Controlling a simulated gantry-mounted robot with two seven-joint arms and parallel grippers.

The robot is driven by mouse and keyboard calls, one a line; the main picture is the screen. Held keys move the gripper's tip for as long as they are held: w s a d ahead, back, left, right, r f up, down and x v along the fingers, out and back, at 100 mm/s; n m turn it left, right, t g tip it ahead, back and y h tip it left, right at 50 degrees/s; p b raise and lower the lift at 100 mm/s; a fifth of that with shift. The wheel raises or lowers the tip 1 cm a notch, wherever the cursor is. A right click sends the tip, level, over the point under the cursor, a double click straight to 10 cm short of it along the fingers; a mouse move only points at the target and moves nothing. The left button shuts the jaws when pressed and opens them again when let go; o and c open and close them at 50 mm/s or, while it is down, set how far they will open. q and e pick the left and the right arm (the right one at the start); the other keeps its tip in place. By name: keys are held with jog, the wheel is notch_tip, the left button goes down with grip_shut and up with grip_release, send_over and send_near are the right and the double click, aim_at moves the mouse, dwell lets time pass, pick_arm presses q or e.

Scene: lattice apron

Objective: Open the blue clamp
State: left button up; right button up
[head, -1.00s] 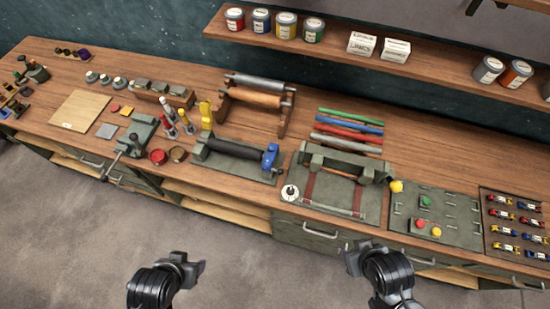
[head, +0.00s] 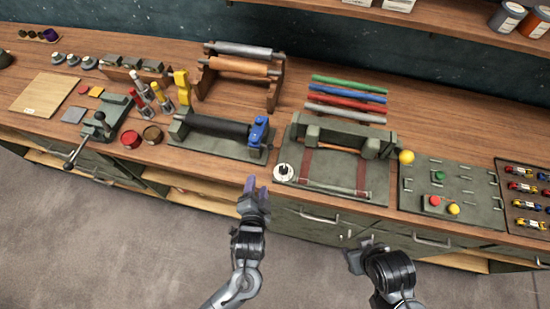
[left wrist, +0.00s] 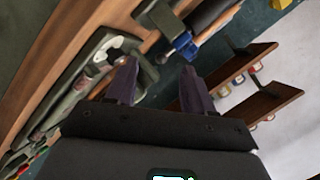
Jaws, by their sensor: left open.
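The blue clamp (head: 259,132) sits at the right end of a dark roller (head: 217,126) on a green-grey base plate (head: 190,147). In the left wrist view the blue clamp (left wrist: 181,48) lies beyond the fingertips, slightly right of the middle. I cannot tell how its jaws stand. My left gripper (head: 256,184) is open and empty, in front of the bench edge, nearer me than the clamp and apart from it. Its two purple-grey fingers (left wrist: 158,72) are spread in the left wrist view. My right gripper (head: 358,254) is in front of the drawers, its fingers not clear.
A yellow clamp (head: 181,86) stands behind the roller plate. A press-like fixture (head: 343,142) with a white dial (head: 284,173) is right of the clamp. Coloured rods (head: 347,97) lie behind it. A drawer handle (head: 320,217) sticks out below the bench edge.

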aim_at(270, 150)
pick_arm(q)
jog(key=shift+m+t+h, duration=0.6)
jog(key=shift+m+t, duration=0.1)
jog(key=b+x, duration=0.1)
jog(key=x, duration=0.3)
jog(key=d+r+b+x, duration=0.1)
jog(key=b+x, duration=0.1)
jog(key=x, duration=0.3)
jog(key=d+b+x, duration=0.1)
jog(key=x, duration=0.3)
jog(key=shift+w+d+r, duration=0.15)
jog(key=shift+w+r, duration=0.1)
jog(key=shift+w, duration=0.15)
jog(key=shift+x, duration=0.95)
pick_arm(e)
notch_tip(270, 150, down, 6)
pick_arm(q)
grip_shut()
pick_arm(e)
jog(key=shift+a, duration=0.1)
